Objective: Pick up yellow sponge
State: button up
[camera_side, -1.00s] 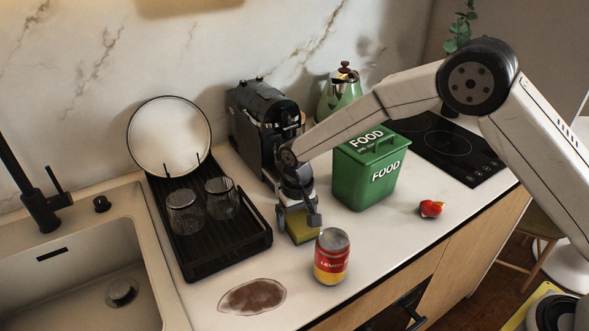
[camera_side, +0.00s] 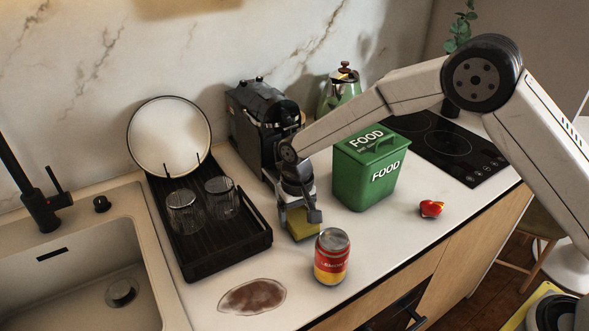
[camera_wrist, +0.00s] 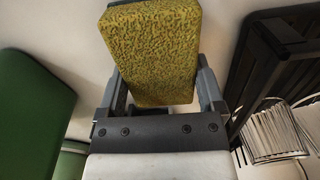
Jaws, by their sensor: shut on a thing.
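The yellow sponge (camera_side: 300,222) is a textured block between the fingers of my gripper (camera_side: 299,212), just above or on the counter between the drying rack and the green bin. I cannot tell for sure whether it clears the counter. In the wrist view the sponge (camera_wrist: 152,50) fills the space between the fingers, slightly tilted, and my gripper (camera_wrist: 160,90) is shut on it.
A red and yellow can (camera_side: 332,257) stands close in front of the sponge. A green FOOD bin (camera_side: 365,180) is to the right, a black drying rack (camera_side: 225,247) with two glasses to the left. A brown stain (camera_side: 252,297) lies on the counter; a coffee machine (camera_side: 262,125) stands behind.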

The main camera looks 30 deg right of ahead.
aim_at(297, 213)
notch_tip(297, 213, up, 9)
dwell(0.5)
jog(key=o, duration=0.7)
jog(key=c, duration=0.6)
jog(key=s+a, duration=0.3)
jog(key=a, duration=0.8)
jog(key=shift+a+f, duration=0.15)
jog(key=shift+f, duration=0.3)
jog(key=s+a+f, duration=0.1)
jog(key=s+a, duration=0.6)
jog(key=a, duration=0.5)
jog(key=shift+s+a, duration=0.3)
jog(key=shift+a, duration=0.1)
